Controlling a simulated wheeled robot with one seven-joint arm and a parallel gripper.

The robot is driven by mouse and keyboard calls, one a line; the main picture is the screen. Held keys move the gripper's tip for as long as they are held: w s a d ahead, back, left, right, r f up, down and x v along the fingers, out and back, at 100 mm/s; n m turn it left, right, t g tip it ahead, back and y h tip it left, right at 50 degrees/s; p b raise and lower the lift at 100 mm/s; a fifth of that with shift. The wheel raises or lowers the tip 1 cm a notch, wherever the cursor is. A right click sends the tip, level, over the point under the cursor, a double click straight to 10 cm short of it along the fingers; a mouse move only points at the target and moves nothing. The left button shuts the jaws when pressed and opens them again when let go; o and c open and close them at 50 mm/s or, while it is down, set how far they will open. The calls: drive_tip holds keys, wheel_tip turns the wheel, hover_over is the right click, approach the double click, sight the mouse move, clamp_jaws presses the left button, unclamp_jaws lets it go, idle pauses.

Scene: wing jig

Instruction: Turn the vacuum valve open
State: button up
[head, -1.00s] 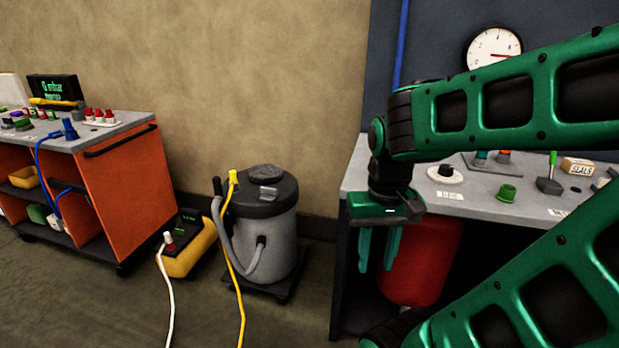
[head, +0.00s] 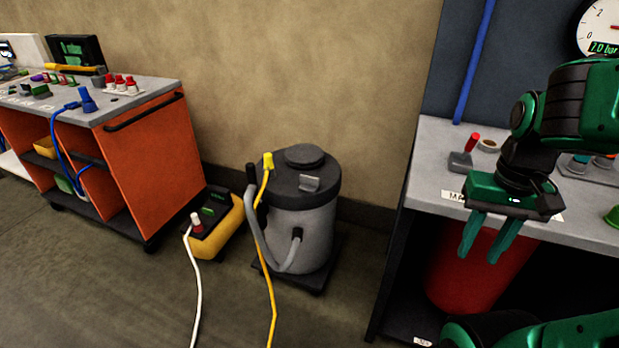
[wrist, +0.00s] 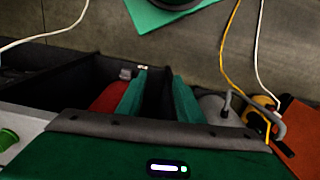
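A small grey block with a red lever (head: 465,155) stands near the left end of the grey bench top in the head view. It looks like a valve, but I cannot tell for sure that it is the vacuum valve. Its red handle points up, tilted slightly right. My gripper (head: 488,240) hangs in front of the bench's front edge, right of and nearer than this block, fingers pointing down. The fingers are apart with nothing between them; the gap also shows in the wrist view (wrist: 158,100). The block does not show in the wrist view.
The bench (head: 430,180) has a red cylinder (head: 465,270) below it. A grey vacuum cleaner (head: 305,225) stands left of it, beside a yellow box (head: 215,235) and cables on the floor. An orange trolley (head: 155,165) is further left. A gauge (head: 600,30) hangs above the bench.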

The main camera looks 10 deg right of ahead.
drive_tip(key=o, duration=0.5)
drive_tip(key=shift+s+r, duration=0.25)
drive_tip(key=o, duration=0.5)
drive_tip(key=shift+w+d+r, duration=0.1)
drive_tip(key=shift+w+r, duration=0.1)
drive_tip(key=shift+r, duration=0.1)
drive_tip(key=shift+o, duration=0.5)
drive_tip(key=w+d+r+h, duration=0.1)
drive_tip(key=w+d, duration=0.1)
drive_tip(key=w, duration=1.2)
drive_tip(key=shift+d+r+t, duration=0.3)
drive_tip(key=shift+d+r, duration=0.05)
drive_tip(key=t+h, duration=0.2)
drive_tip(key=t, duration=0.1)
hover_over(308, 177)
drive_tip(key=s+a, duration=0.2)
drive_tip(key=s, duration=0.1)
wheel_tip(308, 177, down, 18)
drive_tip(key=shift+m, duration=0.4)
drive_tip(key=x, duration=0.9)
drive_tip(key=shift+f, duration=0.4)
drive_tip(key=c, duration=1.1)
